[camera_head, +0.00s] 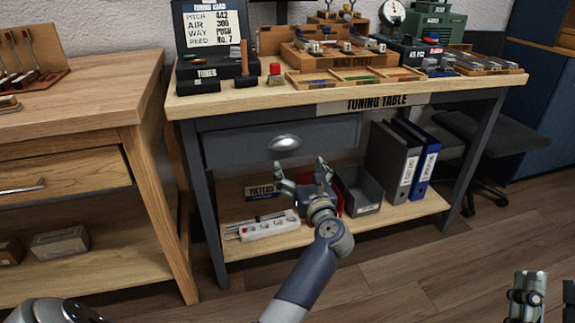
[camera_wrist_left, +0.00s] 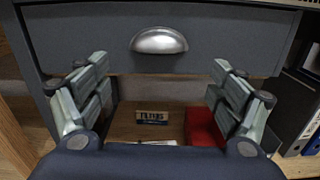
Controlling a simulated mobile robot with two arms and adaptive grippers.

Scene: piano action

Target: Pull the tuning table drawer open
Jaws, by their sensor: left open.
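The tuning table (camera_head: 365,104) has a grey drawer (camera_head: 235,148) under its top, and the drawer looks shut. A silver cup handle (camera_head: 284,142) sits on the drawer front; the handle also shows at the top middle of the left wrist view (camera_wrist_left: 159,40). My left gripper (camera_head: 304,170) is open and empty in front of the table, slightly below the handle in the head view. In the left wrist view its fingers (camera_wrist_left: 158,92) are spread wide, below the handle and apart from it. My right gripper (camera_head: 541,290) is partly visible at the lower right corner, with its fingers apart.
The lower shelf holds a white power strip (camera_head: 268,226), a filters box (camera_head: 262,191), a grey bin (camera_head: 360,191) and binders (camera_head: 393,160). A wooden bench (camera_head: 85,100) stands close on the left.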

